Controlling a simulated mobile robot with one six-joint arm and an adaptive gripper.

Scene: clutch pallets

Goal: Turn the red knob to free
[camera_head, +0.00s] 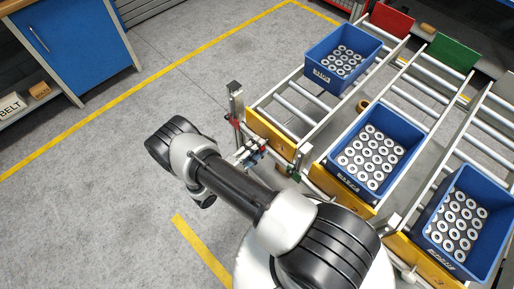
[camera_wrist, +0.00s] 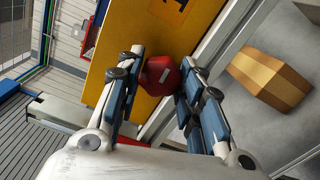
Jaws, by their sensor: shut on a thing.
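The red knob (camera_wrist: 160,76) shows in the wrist view, with a small pale mark on its face. It sits in front of a yellow panel (camera_wrist: 130,45). My gripper (camera_wrist: 160,60) has one finger on each side of the knob and is shut on it. The fingers hide parts of the knob's sides. I cannot tell which setting the knob is at. In the head view, the gripper (camera_head: 251,152) is small and partly behind my arm, beside the left conveyor's front end; the knob is not clear there.
Three roller lanes carry blue crates of ring-shaped parts: a far left crate (camera_head: 342,59), a middle crate (camera_head: 375,146) and a right crate (camera_head: 462,222). A post (camera_head: 235,100) stands close to the gripper. A cardboard-coloured block (camera_wrist: 271,79) lies right in the wrist view. Floor at left is clear.

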